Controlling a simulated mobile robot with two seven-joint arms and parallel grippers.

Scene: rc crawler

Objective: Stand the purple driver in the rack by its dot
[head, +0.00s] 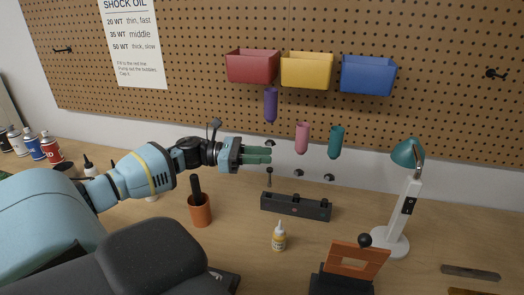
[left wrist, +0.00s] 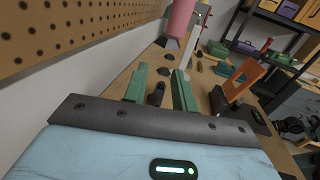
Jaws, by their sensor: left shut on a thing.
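The purple driver's handle (head: 271,105) is upright, straight above the fingertips of my left gripper (head: 258,155). The gripper appears shut on a dark part of the driver below that handle; in the left wrist view a dark piece (left wrist: 157,94) sits between the green fingers (left wrist: 159,88). A dark stem (head: 269,177) shows below the fingers, above the left end of the dark rack (head: 312,211). I cannot tell whether it enters the rack. The pink handle (head: 302,138) and teal handle (head: 336,142) are to the right.
A terracotta pot (head: 200,211) with a black tool is left of the rack. A small yellowish bottle (head: 279,237) stands in front. An orange stand (head: 358,262) and a white lamp (head: 409,210) are to the right. Red, yellow and blue bins (head: 368,76) hang behind on the pegboard.

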